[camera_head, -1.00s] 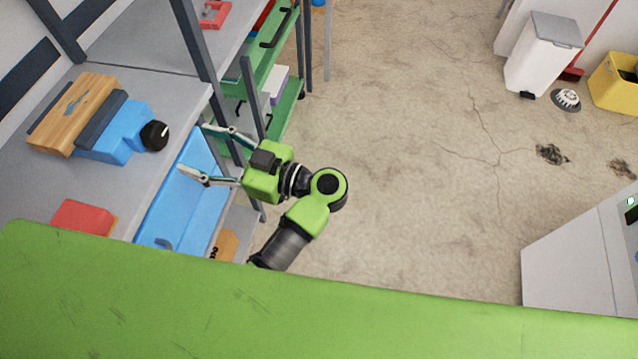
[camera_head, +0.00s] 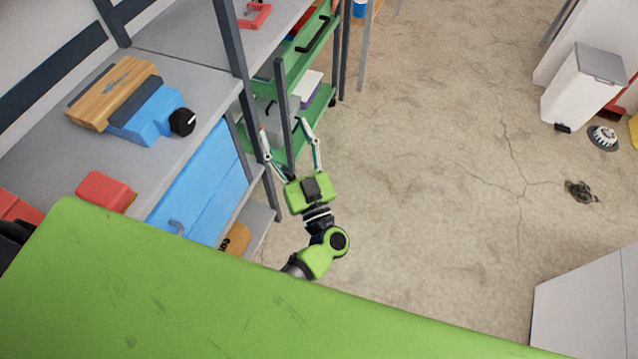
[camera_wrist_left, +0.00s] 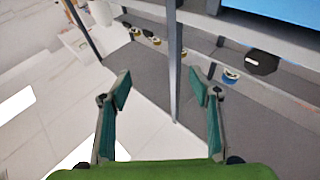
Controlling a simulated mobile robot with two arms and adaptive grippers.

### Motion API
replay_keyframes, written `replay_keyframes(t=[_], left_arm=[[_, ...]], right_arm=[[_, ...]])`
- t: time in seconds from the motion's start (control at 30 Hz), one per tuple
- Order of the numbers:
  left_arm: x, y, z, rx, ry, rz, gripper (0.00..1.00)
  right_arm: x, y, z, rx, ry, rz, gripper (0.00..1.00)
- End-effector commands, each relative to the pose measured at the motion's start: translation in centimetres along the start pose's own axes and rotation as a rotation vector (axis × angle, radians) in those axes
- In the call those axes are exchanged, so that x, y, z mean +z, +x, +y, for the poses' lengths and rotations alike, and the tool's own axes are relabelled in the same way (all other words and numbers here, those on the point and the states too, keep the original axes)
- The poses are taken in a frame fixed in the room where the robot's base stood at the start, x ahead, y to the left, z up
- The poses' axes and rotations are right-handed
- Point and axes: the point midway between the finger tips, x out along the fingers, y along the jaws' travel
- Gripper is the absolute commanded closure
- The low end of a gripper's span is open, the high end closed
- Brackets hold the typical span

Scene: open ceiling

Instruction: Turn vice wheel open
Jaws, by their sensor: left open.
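The blue vice (camera_head: 145,118) lies on the grey shelf top at the left, beside a wooden block (camera_head: 115,92). My right gripper is not in view.
A dark upright post (camera_head: 285,120) stands close to my left fingers. A blue panel (camera_head: 195,200) hangs below the shelf edge. A red box (camera_head: 105,192) sits on the shelf. A green trolley (camera_head: 310,110) stands behind. The concrete floor (camera_head: 440,180) at right is largely clear.

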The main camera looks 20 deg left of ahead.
Motion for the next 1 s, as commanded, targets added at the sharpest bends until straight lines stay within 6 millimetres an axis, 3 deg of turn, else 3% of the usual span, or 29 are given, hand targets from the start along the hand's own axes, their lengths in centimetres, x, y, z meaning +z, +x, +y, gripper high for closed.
replay_keyframes(t=[0.4, 0.8, 1.0], left_arm=[[6.4, -3.6, 4.2, 0.316, 0.019, -0.067, 0.43], [12.2, -7.9, 6.0, 0.527, 0.042, -0.184, 0.43], [14.2, -9.5, 6.2, 0.587, 0.05, -0.231, 0.43]], right_arm=[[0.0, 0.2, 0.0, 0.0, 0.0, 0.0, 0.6], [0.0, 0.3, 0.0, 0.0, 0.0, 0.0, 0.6], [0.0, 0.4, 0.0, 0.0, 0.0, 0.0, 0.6]])
